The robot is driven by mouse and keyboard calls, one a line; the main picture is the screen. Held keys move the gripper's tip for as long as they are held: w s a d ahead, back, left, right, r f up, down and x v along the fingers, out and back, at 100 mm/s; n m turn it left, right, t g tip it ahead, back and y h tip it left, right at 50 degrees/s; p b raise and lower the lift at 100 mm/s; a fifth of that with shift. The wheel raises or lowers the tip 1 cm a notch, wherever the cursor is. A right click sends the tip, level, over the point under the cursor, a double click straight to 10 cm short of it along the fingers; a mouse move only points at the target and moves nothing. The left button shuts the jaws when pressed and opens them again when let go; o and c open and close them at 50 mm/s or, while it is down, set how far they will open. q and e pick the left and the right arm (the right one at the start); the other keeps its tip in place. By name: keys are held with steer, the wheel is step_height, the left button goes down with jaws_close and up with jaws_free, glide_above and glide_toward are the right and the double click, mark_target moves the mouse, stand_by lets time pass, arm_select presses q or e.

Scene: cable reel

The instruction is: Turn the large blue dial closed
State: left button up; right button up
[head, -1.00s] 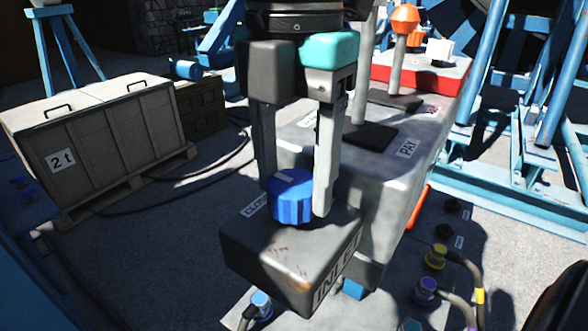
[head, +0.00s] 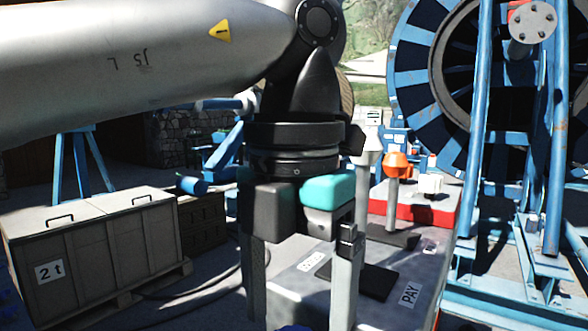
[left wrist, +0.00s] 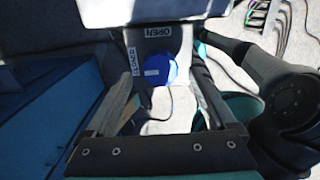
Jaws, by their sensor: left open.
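The large blue dial (left wrist: 158,70) shows in the left wrist view on a dark grey box, with labels reading OPEN (left wrist: 158,31) and CLOSED (left wrist: 133,62) beside it. In the head view only a sliver of the dial (head: 297,328) shows at the bottom edge. My left gripper (head: 300,298) points down over the dial and is open, one finger on each side. In the wrist view gaps show between the dial and the fingers. The fingertips are cut off in the head view. My right gripper is not in view.
A grey console (head: 318,296) with a PAY label stands right behind the gripper. On it are a lever with an orange knob (head: 398,165) and a red box (head: 425,207). A 2t crate (head: 95,250) stands at left, a large blue reel (head: 420,75) at back right.

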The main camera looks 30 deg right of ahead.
arm_select(q)
step_height(320, 180, up, 13)
steer(key=p, duration=0.3)
steer(key=shift+f+p, duration=0.15)
steer(key=shift+p, duration=0.2)
